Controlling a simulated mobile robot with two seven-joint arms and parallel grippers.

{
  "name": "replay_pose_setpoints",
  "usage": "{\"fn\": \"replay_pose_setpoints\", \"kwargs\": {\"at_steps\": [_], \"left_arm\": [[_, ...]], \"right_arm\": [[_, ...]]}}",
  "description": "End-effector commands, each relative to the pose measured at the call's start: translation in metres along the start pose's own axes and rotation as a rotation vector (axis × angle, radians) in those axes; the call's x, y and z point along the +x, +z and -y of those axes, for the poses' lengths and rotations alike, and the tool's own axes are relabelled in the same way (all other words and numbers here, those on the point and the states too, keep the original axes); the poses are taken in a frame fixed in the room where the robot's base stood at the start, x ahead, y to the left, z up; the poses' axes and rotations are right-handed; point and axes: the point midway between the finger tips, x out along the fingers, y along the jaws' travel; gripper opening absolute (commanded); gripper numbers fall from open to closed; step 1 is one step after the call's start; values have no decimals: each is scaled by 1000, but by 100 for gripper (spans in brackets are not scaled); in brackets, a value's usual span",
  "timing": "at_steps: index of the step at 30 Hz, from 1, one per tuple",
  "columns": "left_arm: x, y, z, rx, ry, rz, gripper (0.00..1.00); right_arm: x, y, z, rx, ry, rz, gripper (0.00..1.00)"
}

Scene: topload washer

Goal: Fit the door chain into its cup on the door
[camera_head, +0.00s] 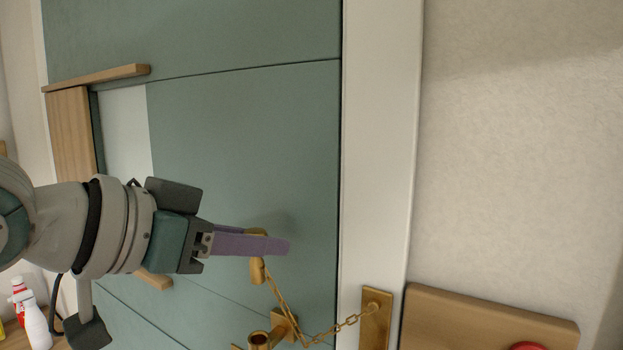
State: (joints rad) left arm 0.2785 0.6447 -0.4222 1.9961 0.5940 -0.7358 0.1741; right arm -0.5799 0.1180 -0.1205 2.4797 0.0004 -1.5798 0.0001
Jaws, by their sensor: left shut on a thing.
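My left gripper (280,245), with purple fingers, reaches in from the left and is shut on the brass end piece (258,270) of the door chain. The end piece shows above and below the fingers; its middle is hidden by them. The chain (278,296) runs down from the end piece, sags near the bottom edge, and rises to a brass plate (375,318) on the white door frame. The brass cup (259,339) is on the green door (240,130) at the bottom, below the end piece and apart from it in the picture. My right gripper is not in view.
The white frame (382,150) stands right of the door. A wooden board (480,320) with a red round thing (530,346) is at the bottom right. Wooden pieces (72,130) are on the door's left. White bottles (35,325) stand at the lower left.

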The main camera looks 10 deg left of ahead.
Motion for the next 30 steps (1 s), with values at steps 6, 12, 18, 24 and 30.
{"fn": "replay_pose_setpoints", "kwargs": {"at_steps": [6,12,18,24,30], "left_arm": [[0,6,-1,3,3,0,0],[0,6,-1,4,2,0,0],[-1,4,-1,10,-1,2,0],[8,24,-1,10,-1,1,0],[16,44,0,10,0,1,0]], "right_arm": [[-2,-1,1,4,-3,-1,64],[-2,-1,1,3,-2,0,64],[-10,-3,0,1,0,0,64],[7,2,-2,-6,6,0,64],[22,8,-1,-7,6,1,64]]}}
